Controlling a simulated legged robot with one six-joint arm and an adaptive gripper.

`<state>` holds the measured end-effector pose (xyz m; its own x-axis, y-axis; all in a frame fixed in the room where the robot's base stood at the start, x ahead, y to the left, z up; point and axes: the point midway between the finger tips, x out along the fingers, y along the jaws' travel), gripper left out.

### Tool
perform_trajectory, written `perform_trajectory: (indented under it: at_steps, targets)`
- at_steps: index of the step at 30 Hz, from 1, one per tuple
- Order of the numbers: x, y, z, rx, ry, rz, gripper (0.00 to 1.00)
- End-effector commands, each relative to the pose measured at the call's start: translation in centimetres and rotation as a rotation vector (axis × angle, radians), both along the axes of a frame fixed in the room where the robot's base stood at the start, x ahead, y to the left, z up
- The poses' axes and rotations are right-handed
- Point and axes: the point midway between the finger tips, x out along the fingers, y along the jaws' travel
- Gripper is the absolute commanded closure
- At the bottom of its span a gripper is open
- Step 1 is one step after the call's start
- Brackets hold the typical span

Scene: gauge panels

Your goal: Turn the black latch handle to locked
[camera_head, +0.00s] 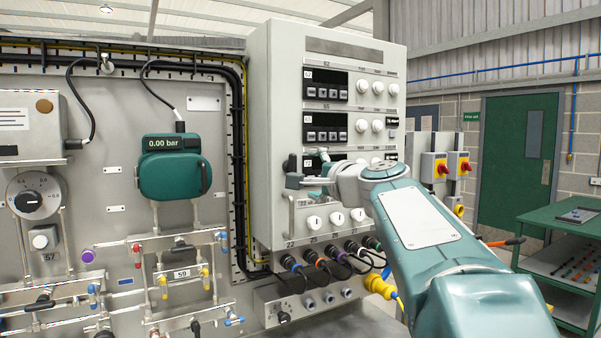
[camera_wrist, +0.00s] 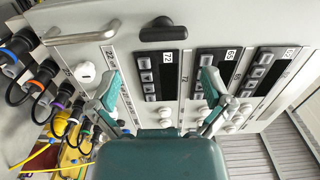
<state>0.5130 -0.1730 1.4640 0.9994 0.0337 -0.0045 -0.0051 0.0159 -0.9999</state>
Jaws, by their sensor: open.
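The black latch handle (camera_wrist: 164,31) is on the light grey cabinet front in the wrist view, a short dark bar lying across the picture. In the head view it shows as a small dark piece (camera_head: 291,163) at the cabinet's left edge, partly hidden by my gripper (camera_head: 308,169). In the wrist view my gripper (camera_wrist: 160,78) has its two teal-tipped fingers wide apart, with nothing between them. The handle lies beyond the fingertips and appears apart from them. I cannot read a locked or unlocked mark.
A metal pull bar (camera_wrist: 78,36) sits beside the latch. Black display modules (camera_head: 325,127) and white knobs (camera_head: 362,86) crowd the cabinet front. Plugged cables (camera_head: 316,262) hang below. A pipe-and-gauge panel (camera_head: 110,180) stands left; a green table (camera_head: 560,235) stands right.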

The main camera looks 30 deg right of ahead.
Motion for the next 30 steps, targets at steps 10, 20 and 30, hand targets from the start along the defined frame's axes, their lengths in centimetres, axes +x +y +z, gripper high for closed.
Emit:
perform_trajectory:
  at_steps: [10, 20, 30]
  targets:
    - [-3.4, -0.1, -0.1, 0.001, 0.001, 0.000, 0.00]
    - [-3.4, -0.1, -0.1, 0.001, 0.001, 0.001, 0.00]
    - [-4.9, 6.1, -5.8, -0.195, 0.166, 0.117, 0.00]
